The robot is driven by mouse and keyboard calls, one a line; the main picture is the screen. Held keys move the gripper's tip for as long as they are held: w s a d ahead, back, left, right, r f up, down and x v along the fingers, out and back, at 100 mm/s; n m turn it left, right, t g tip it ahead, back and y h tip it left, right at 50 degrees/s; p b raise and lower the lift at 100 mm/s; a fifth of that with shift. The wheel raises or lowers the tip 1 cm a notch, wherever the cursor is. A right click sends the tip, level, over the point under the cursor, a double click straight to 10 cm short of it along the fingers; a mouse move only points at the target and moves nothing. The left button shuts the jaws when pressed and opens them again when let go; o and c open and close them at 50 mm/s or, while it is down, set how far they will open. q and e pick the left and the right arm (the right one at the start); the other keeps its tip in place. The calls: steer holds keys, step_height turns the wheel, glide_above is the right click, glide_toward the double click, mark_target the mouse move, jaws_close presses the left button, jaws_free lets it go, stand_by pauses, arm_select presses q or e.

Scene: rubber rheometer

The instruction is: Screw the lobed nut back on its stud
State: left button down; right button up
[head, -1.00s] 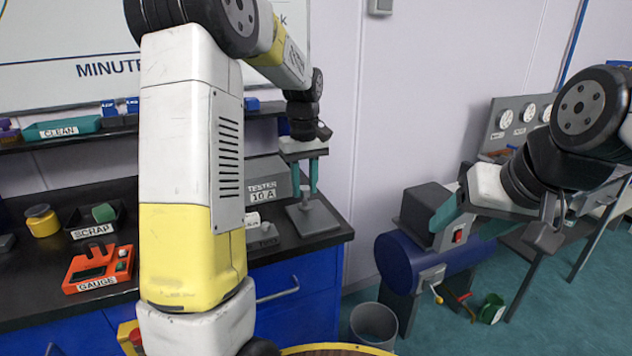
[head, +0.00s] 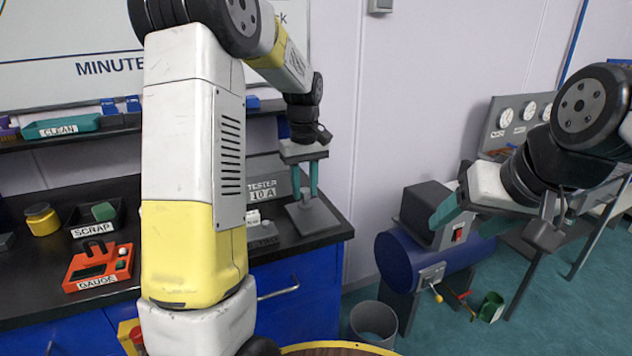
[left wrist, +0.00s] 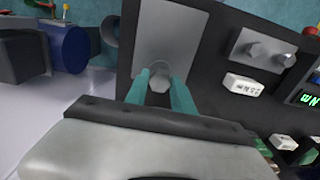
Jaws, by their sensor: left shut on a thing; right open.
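My left gripper (head: 305,197) points down over a grey base plate (head: 318,219) at the right end of the black bench. It is shut on a small grey piece, which I take to be the lobed nut (left wrist: 159,82); in the left wrist view it sits between the two teal fingertips, over the plate (left wrist: 172,35). The stud is hidden, and I cannot tell whether the nut is seated on it. My right gripper (head: 472,222) is open and empty, in front of the blue drum, far from the plate.
An orange gauge (head: 98,268) and the scrap tray (head: 75,225) lie further left. A grey bin (head: 373,322) and a blue drum machine (head: 400,262) stand right of the bench.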

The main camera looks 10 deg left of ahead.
arm_select(q)
steer(key=shift+f, duration=0.65)
steer(key=c, duration=1)
jaws_free()
steer(key=shift+c, duration=0.4)
jaws_close()
steer(key=m, duration=0.4)
steer(key=shift+m, duration=0.3)
steer(key=shift+m, duration=0.5)
steer(key=m, duration=0.3)
steer(key=shift+m, duration=0.3)
